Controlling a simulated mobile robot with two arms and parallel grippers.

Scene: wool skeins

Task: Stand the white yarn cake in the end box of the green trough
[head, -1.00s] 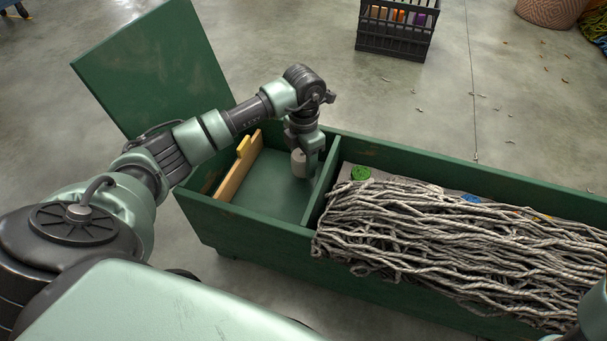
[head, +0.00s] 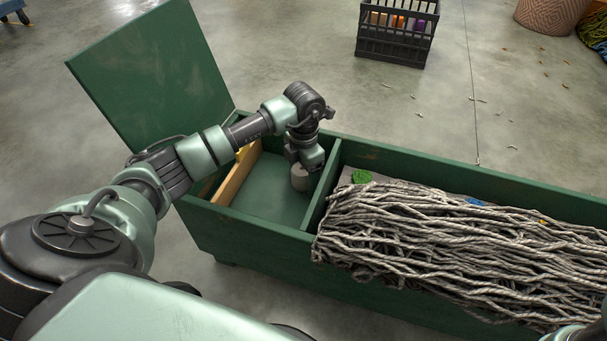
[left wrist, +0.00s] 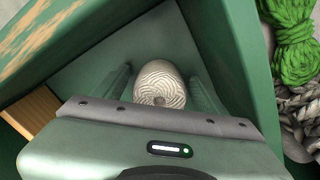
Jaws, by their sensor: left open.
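The white yarn cake (head: 299,178) is inside the end box of the green trough (head: 262,226), near the divider and the far wall. It looks upright and appears to rest on the box floor. In the left wrist view the cake (left wrist: 160,84) shows its wound, patterned top. My left gripper (head: 305,165) is just above and around it. In the left wrist view the gripper (left wrist: 160,92) is open, one finger on each side of the cake with gaps. My right gripper is out of view.
A divider (head: 322,190) separates the end box from a long section heaped with grey yarn (head: 450,245). A green skein (head: 362,176) lies beyond the divider. A wooden board (head: 237,178) stands at the box's left. A raised green lid (head: 150,75) and black crate (head: 392,45) are behind.

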